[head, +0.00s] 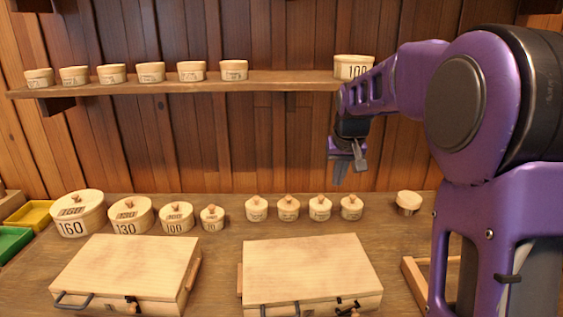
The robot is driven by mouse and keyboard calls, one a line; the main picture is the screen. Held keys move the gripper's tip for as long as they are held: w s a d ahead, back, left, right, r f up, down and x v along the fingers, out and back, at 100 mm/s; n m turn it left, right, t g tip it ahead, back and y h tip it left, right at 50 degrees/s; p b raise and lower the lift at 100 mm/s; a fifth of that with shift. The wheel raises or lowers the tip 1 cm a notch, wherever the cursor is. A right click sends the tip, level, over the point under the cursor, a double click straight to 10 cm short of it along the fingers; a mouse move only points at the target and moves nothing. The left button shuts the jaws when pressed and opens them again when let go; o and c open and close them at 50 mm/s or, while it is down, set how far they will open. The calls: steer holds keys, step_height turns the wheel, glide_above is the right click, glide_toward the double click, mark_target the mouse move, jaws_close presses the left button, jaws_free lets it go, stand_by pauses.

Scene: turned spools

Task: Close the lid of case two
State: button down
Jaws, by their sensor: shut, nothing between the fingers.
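Two pale wooden cases lie on the bench: a left case (125,265) and a right case (310,265). Both lids look flat and down, with latches on the front faces. A dark handle (73,300) shows at the front of the left case. I see no number telling which is case two, and the front of the right case is partly cut off by the picture's bottom edge. My gripper (341,176) is shut and empty, pointing down in the air, above and behind the right case and apart from it.
Lidded round boxes (80,212) with numbers and several small knobbed pots (289,208) stand behind the cases. A shelf (180,86) carries more round boxes. A wooden frame (415,280) lies right, partly behind my arm. Yellow (32,215) and green (12,243) trays sit far left.

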step_height(320, 180, up, 4)
steer(key=p, duration=0.3)
steer(key=shift+r, duration=0.15)
